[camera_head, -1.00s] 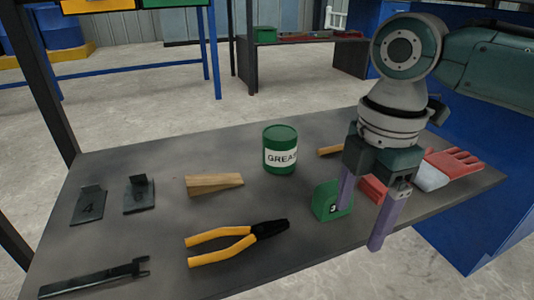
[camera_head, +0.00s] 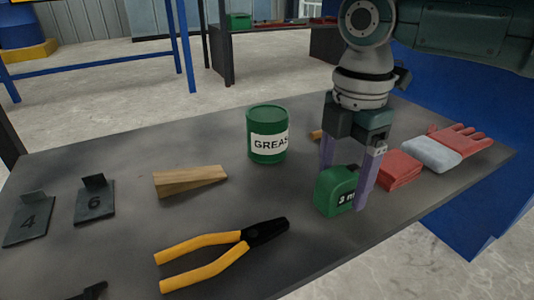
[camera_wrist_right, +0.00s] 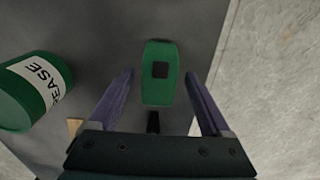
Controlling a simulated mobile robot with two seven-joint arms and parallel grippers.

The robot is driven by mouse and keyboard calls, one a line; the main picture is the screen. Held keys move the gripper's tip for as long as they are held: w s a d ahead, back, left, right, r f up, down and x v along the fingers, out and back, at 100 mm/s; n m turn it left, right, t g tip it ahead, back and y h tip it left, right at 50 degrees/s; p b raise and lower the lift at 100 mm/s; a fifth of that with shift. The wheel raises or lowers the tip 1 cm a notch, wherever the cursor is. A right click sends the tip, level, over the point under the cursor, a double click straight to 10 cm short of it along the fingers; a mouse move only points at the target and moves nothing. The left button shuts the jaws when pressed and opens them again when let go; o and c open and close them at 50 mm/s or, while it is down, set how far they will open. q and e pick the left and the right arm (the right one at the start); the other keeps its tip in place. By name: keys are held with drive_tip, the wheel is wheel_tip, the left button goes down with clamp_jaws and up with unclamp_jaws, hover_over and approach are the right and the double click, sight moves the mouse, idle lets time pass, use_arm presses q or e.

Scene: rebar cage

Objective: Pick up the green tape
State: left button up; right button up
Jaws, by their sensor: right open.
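The green tape measure (camera_head: 334,192) stands on the grey table, right of the middle in the head view, with a dark label on its side. In the right wrist view the tape (camera_wrist_right: 159,75) shows from above, just beyond and between the two finger lines. My right gripper (camera_head: 343,188) is open, its purple fingers pointing down right at the tape, one finger partly behind it and one to its right. The wrist view shows the right gripper's fingers (camera_wrist_right: 158,78) apart with nothing held. Whether they touch the tape cannot be told. My left gripper is not in view.
A green grease can (camera_head: 267,135) stands left of the gripper. Yellow-handled pliers (camera_head: 222,254), a wooden wedge (camera_head: 190,181) and numbered black plates (camera_head: 95,200) lie further left. A red block (camera_head: 400,170) and red-white gloves (camera_head: 446,148) lie to the right.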

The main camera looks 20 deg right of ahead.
drive_tip(key=shift+f, duration=0.65)
drive_tip(key=shift+r, duration=0.2)
drive_tip(key=shift+c, duration=0.4)
clamp_jaws()
